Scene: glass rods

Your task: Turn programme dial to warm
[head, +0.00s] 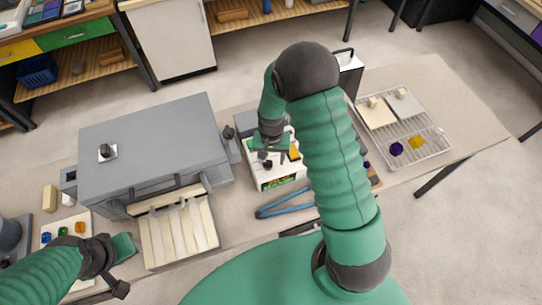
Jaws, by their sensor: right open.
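A large grey kiln-like box (150,135) stands on the left of the bench. A dark knob on a white square plate (107,152) sits on its top. Another small dark knob (229,131) is on the narrow grey unit at its right side. I cannot tell which knob is the programme dial, and no markings are legible. My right gripper (268,154) is open, pointing down over a white box (255,172), right of the grey unit and apart from both knobs. My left gripper (122,265) is low at left, near the slatted tray; its jaws are unclear.
A pale slatted tray (180,232) lies before the kiln. Blue-handled pliers (285,207) lie in front of the white box. A wire rack (430,140) with pale tiles and coloured pieces is at right. My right arm hides part of the bench.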

